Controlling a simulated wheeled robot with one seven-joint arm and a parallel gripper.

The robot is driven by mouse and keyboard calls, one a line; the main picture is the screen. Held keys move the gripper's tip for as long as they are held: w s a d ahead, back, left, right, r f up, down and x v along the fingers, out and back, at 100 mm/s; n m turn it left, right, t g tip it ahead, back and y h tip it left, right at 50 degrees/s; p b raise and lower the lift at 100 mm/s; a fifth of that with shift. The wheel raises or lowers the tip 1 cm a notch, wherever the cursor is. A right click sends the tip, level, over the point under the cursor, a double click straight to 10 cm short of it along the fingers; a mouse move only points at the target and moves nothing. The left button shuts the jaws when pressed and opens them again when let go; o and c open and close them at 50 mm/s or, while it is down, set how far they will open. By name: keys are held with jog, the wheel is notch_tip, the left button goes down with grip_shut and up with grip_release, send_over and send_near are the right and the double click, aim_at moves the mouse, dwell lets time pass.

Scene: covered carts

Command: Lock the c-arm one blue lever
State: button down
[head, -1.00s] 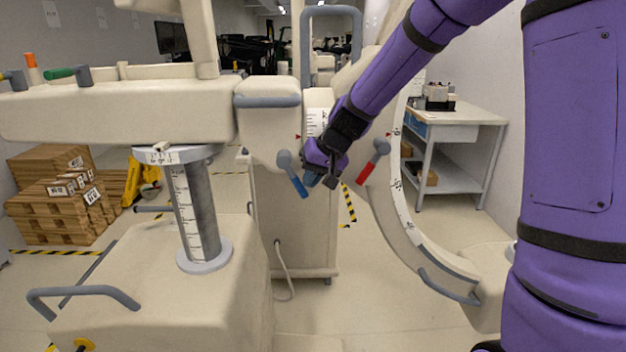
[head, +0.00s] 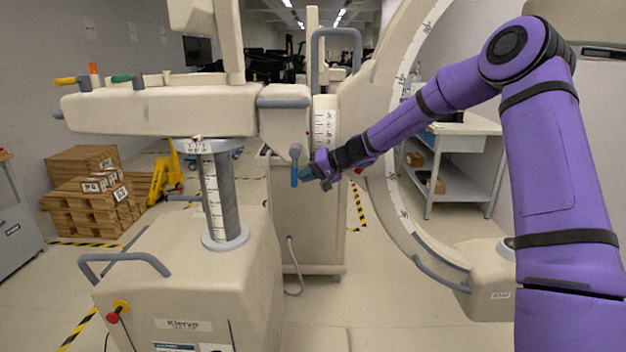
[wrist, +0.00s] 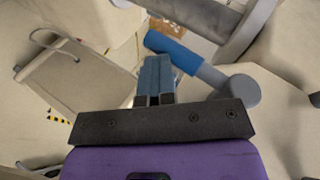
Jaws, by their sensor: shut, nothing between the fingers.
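The blue lever (head: 294,172) sits on the side of the cream C-arm body and hangs about straight down from its grey pivot. In the wrist view the blue lever (wrist: 172,47) lies just beyond and to the right of the fingertips, with its grey hub at the right. My gripper (head: 307,174) is shut and empty, just right of the lever's lower end. In the wrist view my gripper (wrist: 155,62) points toward the lever's blue grip; I cannot tell whether they touch. The red lever (head: 360,170) is mostly hidden behind my arm.
The large curved C-arm (head: 400,205) stands right of the column. A grey handle (head: 338,34) rises above the body. A cream base with a grey handle (head: 125,258) stands at the front left. A white table (head: 465,128) is behind at right.

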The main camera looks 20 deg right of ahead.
aim_at(297, 166)
jog(key=shift+w+a+f+t+y, duration=0.2)
jog(key=shift+a+y, duration=0.25)
jog(key=shift+a, duration=0.15)
jog(key=shift+w+a+f+t+y, duration=0.1)
jog(key=shift+w+a+t+y, duration=0.1)
jog(key=shift+a+y, duration=0.35)
jog(key=shift+a, duration=0.1)
jog(key=shift+r, duration=0.45)
notch_tip(297, 166, up, 2)
jog(key=shift+r, duration=0.25)
jog(key=s+r, duration=0.1)
jog(key=s, duration=1.5)
jog(key=shift+d+r, duration=0.3)
